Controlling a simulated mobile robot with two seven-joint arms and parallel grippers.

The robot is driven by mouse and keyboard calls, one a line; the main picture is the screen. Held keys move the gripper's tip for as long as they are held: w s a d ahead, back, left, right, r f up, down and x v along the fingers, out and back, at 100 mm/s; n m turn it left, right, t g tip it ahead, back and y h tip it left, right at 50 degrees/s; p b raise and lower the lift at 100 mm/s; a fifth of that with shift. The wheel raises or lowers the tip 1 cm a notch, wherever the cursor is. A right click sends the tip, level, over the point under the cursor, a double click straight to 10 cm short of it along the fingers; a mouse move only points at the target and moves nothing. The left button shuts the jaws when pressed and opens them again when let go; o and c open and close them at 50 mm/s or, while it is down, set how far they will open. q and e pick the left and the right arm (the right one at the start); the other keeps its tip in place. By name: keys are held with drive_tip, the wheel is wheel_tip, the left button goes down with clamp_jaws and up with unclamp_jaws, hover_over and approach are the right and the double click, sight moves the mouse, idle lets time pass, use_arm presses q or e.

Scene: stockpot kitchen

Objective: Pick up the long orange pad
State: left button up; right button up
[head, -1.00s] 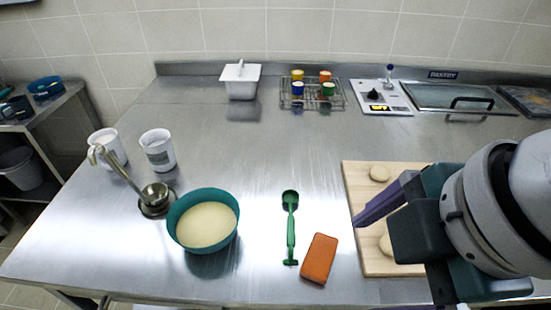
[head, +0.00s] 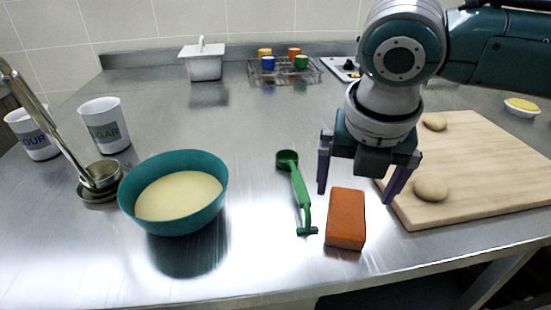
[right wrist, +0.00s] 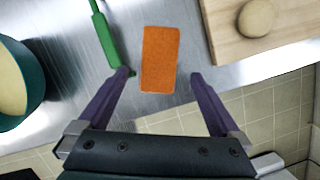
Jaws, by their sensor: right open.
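The long orange pad (head: 346,218) lies flat on the steel counter near its front edge, between the green tool and the wooden board. In the right wrist view the pad (right wrist: 160,58) lies between and beyond the fingertips. My right gripper (head: 356,193) is open and empty, pointing down above and just behind the pad, its fingers spread wider than the pad. In the right wrist view its purple fingers (right wrist: 160,74) stand on either side of the pad's near end, with the left fingertip overlapping the green tool's end. My left gripper is not in view.
A green tool (head: 299,190) lies close left of the pad. A wooden board (head: 470,205) with dough balls (head: 431,188) is close right. A teal bowl (head: 140,205) of pale batter stands further left. The counter behind the pad is mostly clear.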

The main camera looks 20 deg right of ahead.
sight(348, 207)
drive_tip(key=b+x, duration=0.1)
drive_tip(key=x, duration=0.4)
drive_tip(key=shift+w+f, duration=0.1)
drive_tip(key=shift+f, duration=0.25)
drive_tip(key=c, duration=1.4)
drive_tip(key=shift+r, duration=0.75)
drive_tip(key=shift+c, duration=0.2)
wheel_tip(348, 207, up, 19)
drive_tip(key=p, duration=0.2)
drive_tip(key=shift+f+p, duration=0.15)
drive_tip(key=shift+p, duration=0.25)
